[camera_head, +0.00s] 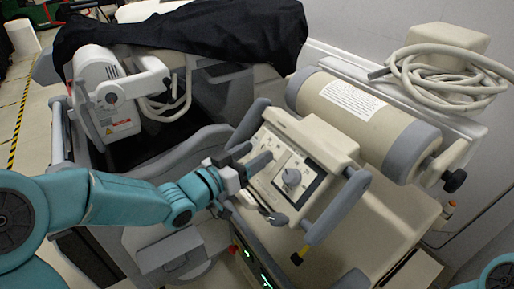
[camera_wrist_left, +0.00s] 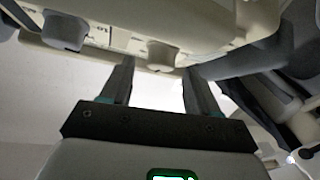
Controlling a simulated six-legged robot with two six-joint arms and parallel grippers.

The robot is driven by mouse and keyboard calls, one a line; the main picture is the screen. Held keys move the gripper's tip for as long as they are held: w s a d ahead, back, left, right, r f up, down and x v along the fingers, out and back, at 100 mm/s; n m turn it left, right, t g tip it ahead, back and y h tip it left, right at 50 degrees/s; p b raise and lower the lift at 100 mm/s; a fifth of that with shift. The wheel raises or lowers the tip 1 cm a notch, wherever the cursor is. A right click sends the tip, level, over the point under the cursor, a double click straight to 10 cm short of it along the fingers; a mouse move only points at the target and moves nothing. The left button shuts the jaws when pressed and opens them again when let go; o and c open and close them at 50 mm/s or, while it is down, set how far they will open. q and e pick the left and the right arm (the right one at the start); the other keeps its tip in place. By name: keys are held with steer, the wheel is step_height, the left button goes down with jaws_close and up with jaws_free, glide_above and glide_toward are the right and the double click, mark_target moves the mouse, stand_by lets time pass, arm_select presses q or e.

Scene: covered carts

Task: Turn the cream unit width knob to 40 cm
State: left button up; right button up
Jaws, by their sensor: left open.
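The cream unit (camera_head: 322,138) carries a sloped control panel between two grey handles. The left wrist view shows two knobs under the panel edge, one at the left (camera_wrist_left: 65,30) and one near the middle (camera_wrist_left: 162,53). Labels and scale marks are too small to read, so I cannot tell the width setting. My left gripper (camera_head: 257,157) is open at the panel's left part, left of the grey knob. In the wrist view its fingers (camera_wrist_left: 160,68) lie either side of the middle knob; contact is unclear. My right gripper is out of view.
A grey handle (camera_head: 337,207) stands right of the panel, another (camera_head: 248,124) beyond my gripper. A cream cylinder (camera_head: 365,115) with grey ends and a coiled hose (camera_head: 440,75) lie behind. A white device (camera_head: 106,95) under a black cover (camera_head: 190,35) stands at the left.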

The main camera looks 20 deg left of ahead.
arm_select(q)
steer(key=shift+x, duration=0.85)
steer(key=c, duration=1)
steer(key=shift+c, duration=0.2)
